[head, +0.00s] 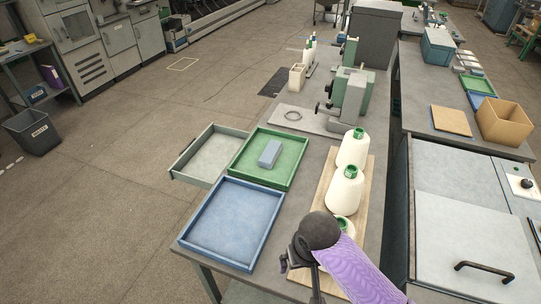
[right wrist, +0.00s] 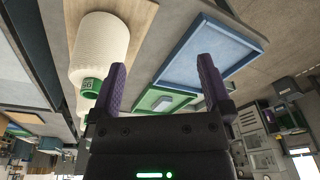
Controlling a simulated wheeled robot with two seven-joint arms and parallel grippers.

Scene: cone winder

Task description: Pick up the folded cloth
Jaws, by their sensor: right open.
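The folded cloth (head: 270,153) looks like a small blue-grey block. It lies in the green tray (head: 240,169) on the table. In the right wrist view a pale blue-grey patch that seems to be the cloth (right wrist: 163,103) shows inside the green tray, between my fingers but beyond them. My right gripper (right wrist: 160,72) is open and empty, with its purple fingers apart. In the head view my right arm comes in from the bottom, and its hand is at the front of the table, clear of the cloth. My left gripper is not in view.
An empty blue tray (head: 232,220) sits in front of the green tray. White yarn cones (head: 346,188) stand on a wooden board (head: 318,205) to the right, close to my right arm. A grey-green open drawer or tray (head: 207,153) is on the left. A winder (head: 349,95) stands behind.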

